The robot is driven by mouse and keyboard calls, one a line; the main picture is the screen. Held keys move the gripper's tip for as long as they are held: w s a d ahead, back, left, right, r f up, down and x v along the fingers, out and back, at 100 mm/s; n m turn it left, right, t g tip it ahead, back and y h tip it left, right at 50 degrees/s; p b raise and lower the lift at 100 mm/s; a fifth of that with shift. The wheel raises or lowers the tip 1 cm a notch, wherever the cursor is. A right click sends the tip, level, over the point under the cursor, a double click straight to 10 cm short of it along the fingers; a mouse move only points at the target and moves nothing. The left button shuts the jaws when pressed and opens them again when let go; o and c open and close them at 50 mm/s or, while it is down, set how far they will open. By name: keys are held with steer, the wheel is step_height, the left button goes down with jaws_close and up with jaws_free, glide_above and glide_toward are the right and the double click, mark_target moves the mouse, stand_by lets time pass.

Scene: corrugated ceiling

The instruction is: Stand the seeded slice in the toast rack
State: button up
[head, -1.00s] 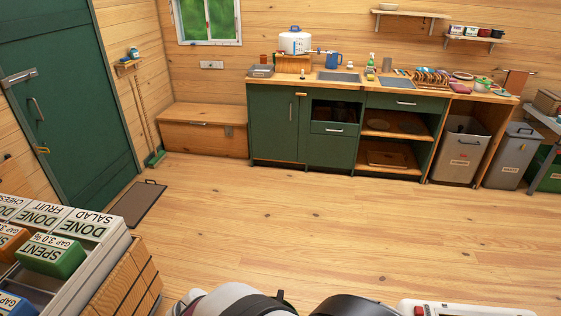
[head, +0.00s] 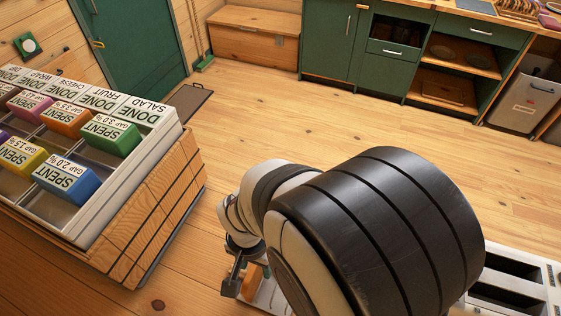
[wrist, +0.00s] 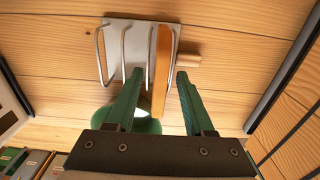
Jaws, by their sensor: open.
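The toast rack (wrist: 113,40) shows in the wrist view as a pale plate with several wire hoops and a wooden handle (wrist: 188,61) at its right. An orange-brown slice (wrist: 162,60) stands edge-on in the rack, between the two rightmost hoops. No seeds can be made out on it. My gripper (wrist: 160,73) is open, its green fingers on either side of the slice in the picture, with visible gaps. In the head view, my arm hides most of this spot; part of my gripper (head: 235,275) shows, with a bit of orange beside it.
A round green item (wrist: 150,126) lies partly hidden behind the fingers in the wrist view. In the head view, a white tray (head: 140,146) of labelled coloured blocks sits on a wooden crate (head: 160,215) at left. A green counter (head: 345,50) stands at the back. The floor between is clear.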

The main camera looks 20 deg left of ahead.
step_height(320, 180, up, 16)
stand_by(0.3)
steer(key=shift+f, duration=0.1)
